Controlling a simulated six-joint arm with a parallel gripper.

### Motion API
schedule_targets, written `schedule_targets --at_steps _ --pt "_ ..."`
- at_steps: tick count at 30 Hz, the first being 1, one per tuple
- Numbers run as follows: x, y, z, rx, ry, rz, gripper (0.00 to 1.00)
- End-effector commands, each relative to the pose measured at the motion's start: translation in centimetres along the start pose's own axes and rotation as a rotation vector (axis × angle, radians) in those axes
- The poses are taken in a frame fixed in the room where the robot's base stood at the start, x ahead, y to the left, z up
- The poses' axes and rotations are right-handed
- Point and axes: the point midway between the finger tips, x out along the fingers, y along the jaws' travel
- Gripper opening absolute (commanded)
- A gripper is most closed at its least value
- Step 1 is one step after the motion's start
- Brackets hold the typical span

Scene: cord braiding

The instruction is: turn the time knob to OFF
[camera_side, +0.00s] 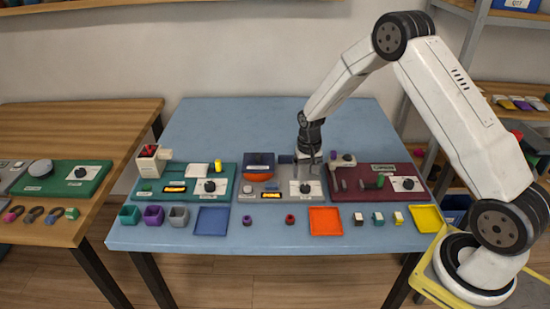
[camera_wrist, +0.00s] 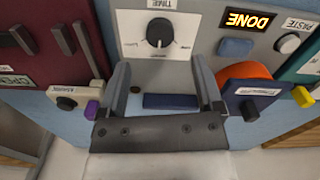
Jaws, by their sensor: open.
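The time knob (camera_wrist: 160,33) is a small black dial on a white plate marked TIME, upside down in the wrist view. In the side view the knob (camera_side: 305,188) sits on the grey middle panel. My gripper (camera_wrist: 163,72) is open, its two grey fingers apart with nothing gripped. The knob shows beyond the fingertips, roughly between them. In the side view my gripper (camera_side: 309,164) hangs just behind and above the knob. Contact with the panel cannot be told.
A green panel (camera_side: 146,190) and a maroon panel (camera_side: 350,194) stand either side. Trays, including an orange one (camera_side: 325,221), line the blue table's front.

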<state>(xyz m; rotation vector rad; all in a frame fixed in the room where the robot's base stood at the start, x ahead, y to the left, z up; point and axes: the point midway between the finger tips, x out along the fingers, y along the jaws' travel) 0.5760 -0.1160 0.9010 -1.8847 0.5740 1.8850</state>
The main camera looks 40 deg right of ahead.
Motion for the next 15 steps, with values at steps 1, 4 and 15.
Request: schedule_targets --at_steps 1,4,15 --pt "0.7 0.0 0.1 0.000 -0.003 0.001 0.84" --pt "1.8 0.0 0.1 0.000 -0.002 0.001 0.84" --pt "5.2 0.0 0.0 0.000 0.000 0.000 0.84"
